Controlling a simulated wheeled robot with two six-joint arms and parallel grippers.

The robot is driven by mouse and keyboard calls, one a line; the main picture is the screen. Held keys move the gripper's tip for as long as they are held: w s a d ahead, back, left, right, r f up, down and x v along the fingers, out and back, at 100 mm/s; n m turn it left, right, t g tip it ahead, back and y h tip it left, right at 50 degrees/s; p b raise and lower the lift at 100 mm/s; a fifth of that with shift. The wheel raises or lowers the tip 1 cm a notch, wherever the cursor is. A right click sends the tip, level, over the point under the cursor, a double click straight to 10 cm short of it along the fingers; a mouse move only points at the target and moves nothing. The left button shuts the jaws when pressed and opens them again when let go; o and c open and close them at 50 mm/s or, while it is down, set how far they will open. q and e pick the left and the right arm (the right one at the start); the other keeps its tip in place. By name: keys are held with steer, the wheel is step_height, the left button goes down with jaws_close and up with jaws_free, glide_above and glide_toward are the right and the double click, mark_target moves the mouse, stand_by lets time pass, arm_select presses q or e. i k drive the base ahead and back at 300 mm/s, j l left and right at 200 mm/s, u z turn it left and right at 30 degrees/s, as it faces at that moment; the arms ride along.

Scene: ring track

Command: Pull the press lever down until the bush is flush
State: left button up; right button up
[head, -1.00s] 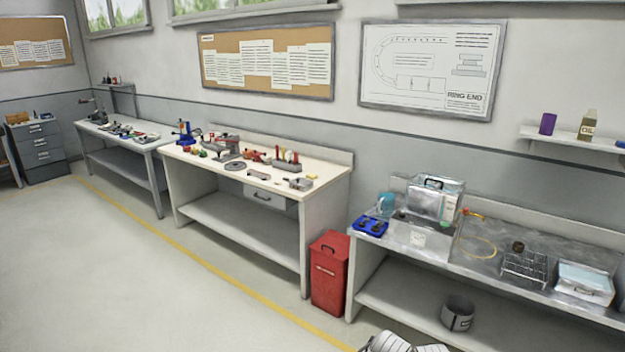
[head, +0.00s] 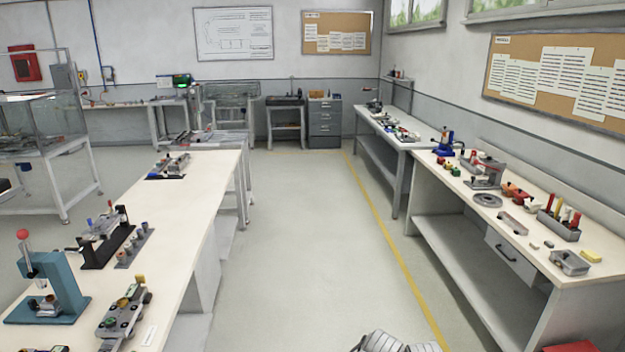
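A teal press (head: 62,277) stands on the long cream bench at the lower left of the head view. Its lever ends in a red ball knob (head: 22,234), which is raised at the upper left of the press. A small grey metal part (head: 47,304) sits on the press base. I cannot make out the bush or how far in it sits. Neither of my grippers can be made out. Only a pale ribbed part of my own body shows at the bottom edge.
The long cream bench (head: 190,205) also holds a black fixture (head: 107,245) and a grey-green assembly (head: 124,315) near the press. A clear floor aisle (head: 290,240) runs between it and the right workbench (head: 450,190). A glass-topped stand (head: 60,165) is at far left.

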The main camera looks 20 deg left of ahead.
mark_target(22, 233)
steer(key=i+j+u, duration=0.1)
steer(key=i+u, duration=0.15)
steer(key=u, duration=0.15)
steer(key=i+u, duration=0.55)
steer(key=u, duration=0.25)
steer(key=i+l+u, duration=0.25)
steer(key=u, duration=0.15)
steer(key=i+l+u, duration=0.2)
steer(key=u, duration=0.2)
steer(key=i+l+u, duration=0.25)
steer(key=u, duration=0.15)
steer(key=i+l+u, duration=0.2)
steer(key=l+u, duration=0.2)
steer(key=i+l+u, duration=0.15)
steer(key=l+u, duration=0.25)
steer(key=i+l+u, duration=0.1)
steer(key=l+u, duration=0.3)
steer(key=l, duration=0.1)
